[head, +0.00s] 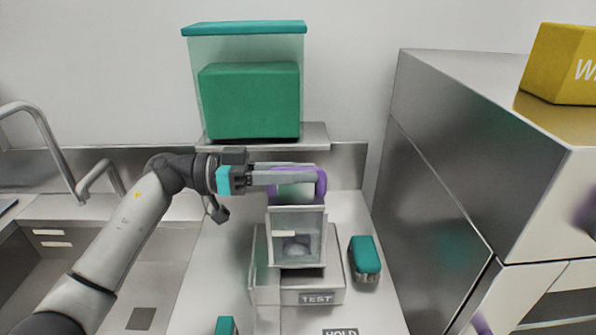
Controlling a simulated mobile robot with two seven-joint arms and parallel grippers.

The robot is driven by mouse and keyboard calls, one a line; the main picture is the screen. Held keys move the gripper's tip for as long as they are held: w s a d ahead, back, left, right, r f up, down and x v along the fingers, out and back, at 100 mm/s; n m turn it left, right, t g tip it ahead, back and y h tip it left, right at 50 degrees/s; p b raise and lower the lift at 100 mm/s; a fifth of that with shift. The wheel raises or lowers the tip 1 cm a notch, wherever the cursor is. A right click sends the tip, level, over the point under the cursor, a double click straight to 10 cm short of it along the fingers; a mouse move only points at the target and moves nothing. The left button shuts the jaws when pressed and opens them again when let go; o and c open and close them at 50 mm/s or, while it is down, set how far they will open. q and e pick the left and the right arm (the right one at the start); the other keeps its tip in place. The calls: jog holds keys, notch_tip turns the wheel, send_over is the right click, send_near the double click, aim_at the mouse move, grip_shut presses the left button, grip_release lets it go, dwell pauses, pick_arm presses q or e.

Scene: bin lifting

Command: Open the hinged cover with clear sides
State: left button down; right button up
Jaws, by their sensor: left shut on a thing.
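The cover with clear sides (312,255) is a grey-framed box above a metal base (265,290) marked TEST. A rounded grey thing shows dimly through its front panel. A purple handle (322,184) shows at the cover's upper end. My left gripper (308,177) reaches in from the left, its long fingers level and shut on the purple handle. The fingers hide part of the handle. The hinge is not clear to see, and I cannot tell how far the cover is tilted. My right gripper is not in view.
A clear bin with a teal lid (245,28) and a green block (250,100) stands on a shelf behind. A teal-topped block (365,256) lies right of the base. A steel cabinet (480,130) bounds the right, with a yellow box (562,65) on top. A sink is left.

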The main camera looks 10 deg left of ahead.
pick_arm(q)
jog(key=shift+w+a+r+p, duration=0.1)
jog(key=shift+w+r+p, duration=0.2)
jog(key=shift+p, duration=0.45)
jog(key=w+p, duration=0.1)
jog(key=w+r+n+p, duration=0.1)
jog(key=p, duration=0.1)
jog(key=w+r+n+p, duration=0.1)
jog(key=p, duration=0.1)
jog(key=shift+w+a, duration=0.3)
jog(key=shift+a, duration=0.1)
jog(key=shift+w+a+r+n+b, duration=0.1)
jog(key=shift+w+a+n+b, duration=0.15)
jog(key=shift+w+n+b, duration=0.6)
jog(key=shift+w+a+r+n+b, duration=0.25)
jog(key=shift+w+n, duration=0.55)
jog(key=shift+w, duration=1)
jog(key=shift+w+a+n+b, duration=0.3)
jog(key=shift+w+n+b, duration=0.45)
jog(key=shift+w, duration=0.55)
